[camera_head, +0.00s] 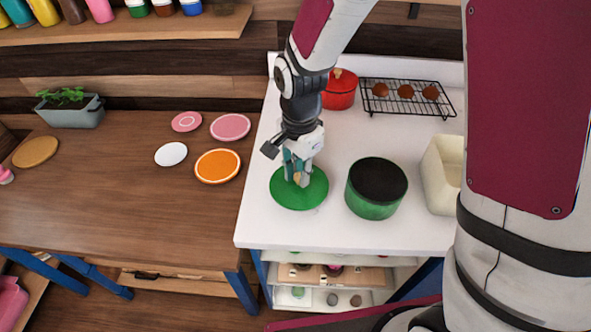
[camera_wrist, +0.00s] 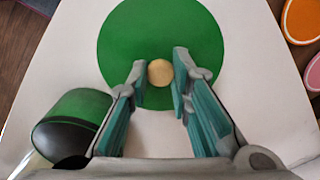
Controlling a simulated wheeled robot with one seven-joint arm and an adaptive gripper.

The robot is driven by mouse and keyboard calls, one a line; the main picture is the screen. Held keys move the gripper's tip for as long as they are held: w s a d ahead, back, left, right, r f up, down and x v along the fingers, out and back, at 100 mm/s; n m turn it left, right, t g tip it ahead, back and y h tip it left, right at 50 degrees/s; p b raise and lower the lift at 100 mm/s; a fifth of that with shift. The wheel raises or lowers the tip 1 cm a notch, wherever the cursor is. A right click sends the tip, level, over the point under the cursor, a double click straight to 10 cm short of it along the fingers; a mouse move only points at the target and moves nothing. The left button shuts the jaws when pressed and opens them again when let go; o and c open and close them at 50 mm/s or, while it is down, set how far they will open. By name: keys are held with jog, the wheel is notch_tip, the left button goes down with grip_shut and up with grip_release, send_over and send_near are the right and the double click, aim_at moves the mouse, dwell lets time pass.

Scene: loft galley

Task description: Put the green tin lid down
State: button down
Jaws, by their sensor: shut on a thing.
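The green tin lid (camera_head: 285,197) is a flat green disc with a pale round knob (camera_wrist: 160,72). It is at the white counter's front left, left of the green tin (camera_head: 371,203). My gripper (camera_head: 297,179) is above the lid with its fingers on either side of the knob, shut on it. The wrist view shows the lid (camera_wrist: 135,40) below the fingers (camera_wrist: 160,82). Whether the lid touches the counter I cannot tell. The green tin also shows at the left of the wrist view (camera_wrist: 80,108); its top looks dark and open.
The white counter (camera_head: 330,232) also holds a red pot (camera_head: 341,92), a black wire rack (camera_head: 408,108) with brown round items, and a cream bin (camera_head: 440,172). The wooden table (camera_head: 120,220) at left holds several coloured discs, including an orange one (camera_head: 218,166), and a planter (camera_head: 72,112).

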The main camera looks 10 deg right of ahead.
aim_at(297, 179)
jog(key=shift+w+a+f, duration=0.1)
jog(key=shift+w+a, duration=0.1)
jog(key=shift+w, duration=0.4)
jog(key=shift+f, duration=1.7)
jog(key=shift+f, duration=0.1)
jog(key=c, duration=1.4)
grip_release()
jog(key=shift+c, duration=0.2)
notch_tip(297, 179, up, 12)
jog(key=shift+r, duration=0.2)
